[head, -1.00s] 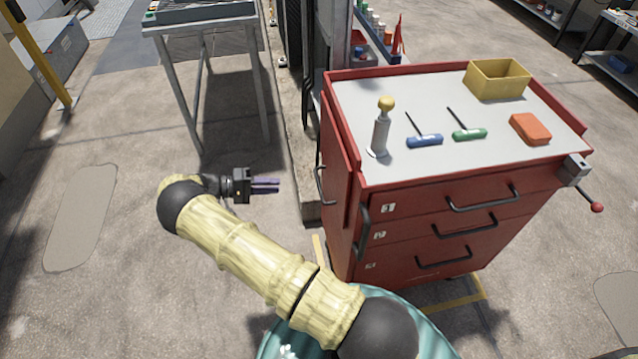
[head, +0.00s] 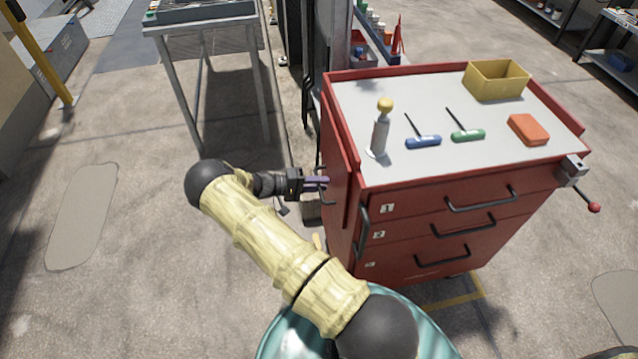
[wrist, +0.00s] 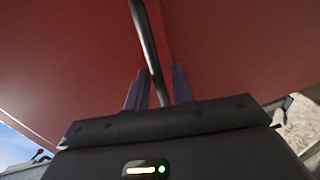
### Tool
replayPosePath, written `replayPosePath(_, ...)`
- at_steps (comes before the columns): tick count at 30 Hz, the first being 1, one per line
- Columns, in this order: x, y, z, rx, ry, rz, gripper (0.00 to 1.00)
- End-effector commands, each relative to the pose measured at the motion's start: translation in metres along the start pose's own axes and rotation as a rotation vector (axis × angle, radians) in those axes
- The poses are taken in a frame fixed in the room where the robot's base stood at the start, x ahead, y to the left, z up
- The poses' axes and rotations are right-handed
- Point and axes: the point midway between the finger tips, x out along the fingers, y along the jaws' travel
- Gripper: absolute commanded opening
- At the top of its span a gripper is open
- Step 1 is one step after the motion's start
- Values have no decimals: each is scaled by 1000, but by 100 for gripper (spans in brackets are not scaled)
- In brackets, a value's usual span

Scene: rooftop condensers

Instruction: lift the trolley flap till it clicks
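The red trolley (head: 430,215) stands right of centre in the head view. Its flap (head: 338,165) hangs down along the trolley's left side, with a dark bar handle on it. In the wrist view the flap's red face (wrist: 60,70) fills most of the picture. The handle (wrist: 146,35) runs down between my two purple fingers. My gripper (head: 322,182) is at the handle, fingers pointing right toward the flap. In the wrist view the fingers (wrist: 156,88) are apart, with a gap visible beside the bar. The handle's lower part is hidden behind my gripper.
On the trolley top are a yellow-knobbed cylinder (head: 381,130), blue (head: 424,142) and green (head: 468,135) T-handled tools, an orange block (head: 529,130) and a yellow bin (head: 497,80). A red-knobbed lever (head: 590,205) sticks out right. A metal table (head: 205,20) stands behind left. Floor at left is clear.

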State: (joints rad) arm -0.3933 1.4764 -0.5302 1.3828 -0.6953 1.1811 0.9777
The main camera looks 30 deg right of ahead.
Motion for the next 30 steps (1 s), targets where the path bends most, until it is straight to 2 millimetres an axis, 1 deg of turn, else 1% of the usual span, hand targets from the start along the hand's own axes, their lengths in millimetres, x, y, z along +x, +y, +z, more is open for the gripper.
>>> replayPosePath(6, 0, 0, 0, 0, 0, 0, 24)
replayPosePath(8, 0, 0, 0, 0, 0, 0, 13)
replayPosePath(9, 0, 0, 0, 0, 0, 0, 5)
replayPosePath(10, 0, 0, 0, 0, 0, 0, 0)
replayPosePath(17, 0, 0, 0, 0, 0, -1, 0)
replayPosePath(22, -4, 1, 0, 0, 0, -16, 0)
replayPosePath(26, -12, 2, 0, 1, 0, -50, 0)
replayPosePath(30, -27, 4, 0, 2, 0, -112, 0)
